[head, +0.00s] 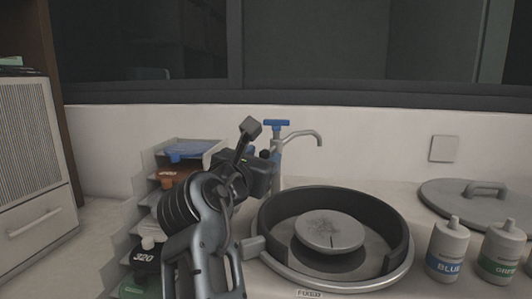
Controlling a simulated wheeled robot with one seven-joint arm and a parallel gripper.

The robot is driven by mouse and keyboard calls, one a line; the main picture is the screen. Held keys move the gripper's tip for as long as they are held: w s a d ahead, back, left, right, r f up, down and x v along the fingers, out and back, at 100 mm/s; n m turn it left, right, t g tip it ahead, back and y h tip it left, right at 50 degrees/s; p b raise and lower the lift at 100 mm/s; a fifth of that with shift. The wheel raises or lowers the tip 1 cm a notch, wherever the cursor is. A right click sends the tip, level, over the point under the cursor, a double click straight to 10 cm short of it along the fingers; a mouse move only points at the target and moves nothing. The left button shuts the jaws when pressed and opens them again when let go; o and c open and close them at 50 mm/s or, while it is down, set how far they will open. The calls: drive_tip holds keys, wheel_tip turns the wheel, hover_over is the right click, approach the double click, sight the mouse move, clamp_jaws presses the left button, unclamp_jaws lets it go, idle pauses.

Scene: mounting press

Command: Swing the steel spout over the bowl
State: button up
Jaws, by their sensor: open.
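The steel spout (304,133) curves out to the right from a tap with a blue handle (277,124), behind the bowl. Its bent-down tip shows above the bowl's back rim in the picture; whether it reaches over the bowl I cannot tell. The round bowl (265,222) has a dark inner wall, a steel rim and a grey disc (330,230) in its middle. My gripper (257,142) is open, just left of the tap, and hides part of the tap's post. One finger points up; the other is mostly hidden. Contact with the spout is not visible.
A steel lid (462,200) lies at the right. A blue-labelled bottle (447,250) and a green-labelled bottle (501,251) stand right of the bowl. A wall rises close behind the tap.

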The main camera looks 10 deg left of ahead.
drive_tip(key=shift+x, duration=1.35)
drive_tip(key=shift+c, duration=0.4)
clamp_jaws()
